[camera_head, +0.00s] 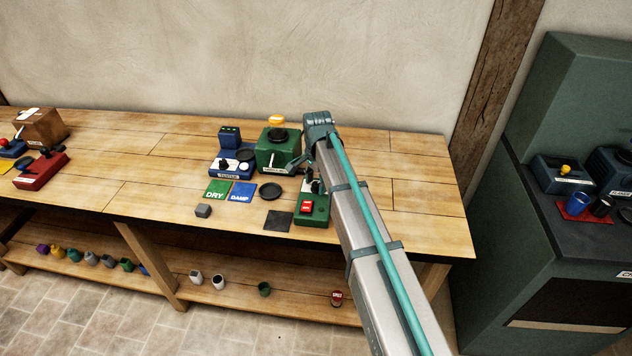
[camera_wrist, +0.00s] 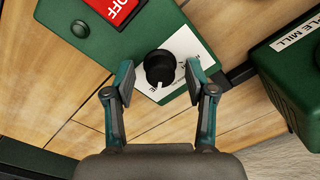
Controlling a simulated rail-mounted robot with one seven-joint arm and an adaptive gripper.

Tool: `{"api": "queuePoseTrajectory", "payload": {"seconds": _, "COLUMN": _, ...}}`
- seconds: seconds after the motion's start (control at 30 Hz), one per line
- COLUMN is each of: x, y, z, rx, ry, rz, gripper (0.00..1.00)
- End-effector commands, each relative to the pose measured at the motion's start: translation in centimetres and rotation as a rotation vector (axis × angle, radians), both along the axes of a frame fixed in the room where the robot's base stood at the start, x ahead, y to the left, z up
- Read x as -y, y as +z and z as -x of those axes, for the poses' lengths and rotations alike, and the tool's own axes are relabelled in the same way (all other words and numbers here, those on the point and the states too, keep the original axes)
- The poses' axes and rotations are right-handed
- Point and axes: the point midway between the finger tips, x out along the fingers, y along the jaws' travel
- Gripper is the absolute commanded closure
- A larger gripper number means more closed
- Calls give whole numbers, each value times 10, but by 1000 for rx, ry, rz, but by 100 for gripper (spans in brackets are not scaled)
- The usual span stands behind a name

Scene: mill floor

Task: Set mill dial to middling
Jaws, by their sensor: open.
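The mill dial (camera_wrist: 158,68) is a round black knob in the wrist view, on a white label plate (camera_wrist: 186,46) on a green control box (camera_wrist: 87,48). A short white mark on the knob points toward the bottom of the picture. My gripper (camera_wrist: 160,76) is open, with one finger on each side of the knob and a visible gap to each. The label words are mostly hidden by the fingers, so I cannot read the setting. In the head view the control box (camera_head: 311,219) stands at the bench's front edge, and my arm partly covers it.
A red OFF switch (camera_wrist: 116,8) sits beside the dial. The green mill (camera_head: 277,152) stands just behind. Left of it are a blue tester (camera_head: 228,168), green DRY mat (camera_head: 217,189), blue DAMP mat (camera_head: 242,191), and dark discs. The bench's right end is clear.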

Motion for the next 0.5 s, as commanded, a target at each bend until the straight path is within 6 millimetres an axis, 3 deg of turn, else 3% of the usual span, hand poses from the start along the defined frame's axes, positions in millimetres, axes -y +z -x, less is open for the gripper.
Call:
{"api": "queuePoseTrajectory", "payload": {"seconds": 0.1, "x": 0, "y": 0, "z": 0, "rx": 0, "ry": 0, "rz": 0, "gripper": 46}}
{"api": "queuePoseTrajectory", "payload": {"seconds": 0.4, "x": 0, "y": 0, "z": 0, "rx": 0, "ry": 0, "rz": 0, "gripper": 96}}
{"api": "queuePoseTrajectory", "payload": {"seconds": 0.5, "x": 0, "y": 0, "z": 0, "rx": 0, "ry": 0, "rz": 0, "gripper": 100}}
